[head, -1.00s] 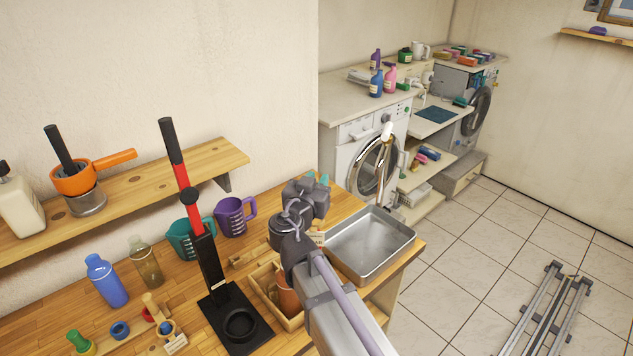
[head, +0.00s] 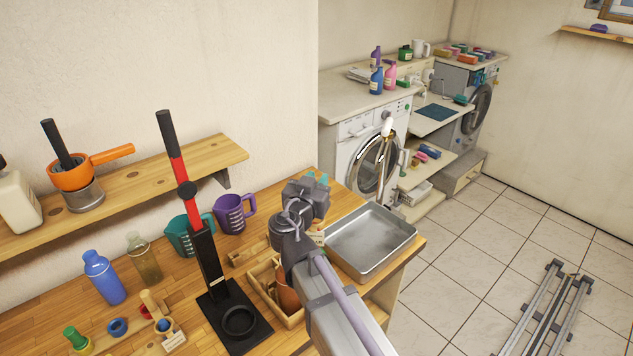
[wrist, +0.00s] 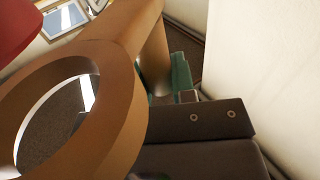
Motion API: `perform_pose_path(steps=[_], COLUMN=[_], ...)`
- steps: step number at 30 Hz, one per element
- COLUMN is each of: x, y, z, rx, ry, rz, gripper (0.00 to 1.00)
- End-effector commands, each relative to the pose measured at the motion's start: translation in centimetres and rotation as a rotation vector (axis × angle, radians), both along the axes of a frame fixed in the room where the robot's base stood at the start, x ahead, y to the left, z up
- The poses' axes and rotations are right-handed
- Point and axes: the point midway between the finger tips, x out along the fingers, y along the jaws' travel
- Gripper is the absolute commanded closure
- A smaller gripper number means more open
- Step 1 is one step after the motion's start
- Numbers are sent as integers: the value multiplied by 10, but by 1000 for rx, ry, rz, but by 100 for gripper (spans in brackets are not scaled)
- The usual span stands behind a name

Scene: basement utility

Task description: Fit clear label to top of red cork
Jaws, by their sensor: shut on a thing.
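My gripper (head: 319,179), with teal fingertips, is raised above the back of the bench. It is shut on a tan ring-shaped thing (wrist: 125,100) that looms large in the wrist view; the head view hides it, and I cannot tell whether it is the label. A small red piece (head: 148,311), possibly the red cork, is on the bench at lower left in the head view. A pale tag (head: 173,340) lies near it.
A black-and-red lever press (head: 190,205) stands mid-bench, left of my arm. Teal (head: 181,237) and purple (head: 234,213) jugs stand behind it. A wooden box (head: 293,318) is partly hidden by my arm. A metal tray (head: 370,240) lies right. Blue bottle (head: 104,280) at left.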

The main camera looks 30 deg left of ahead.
Motion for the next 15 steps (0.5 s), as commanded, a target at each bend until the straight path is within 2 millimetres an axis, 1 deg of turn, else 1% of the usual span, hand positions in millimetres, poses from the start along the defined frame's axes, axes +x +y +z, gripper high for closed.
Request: perform_pose_path(steps=[10, 15], x=[0, 0], y=[0, 0], z=[0, -4], rx=[0, 0], ry=[0, 0], rz=[0, 0], gripper=[98, 98])
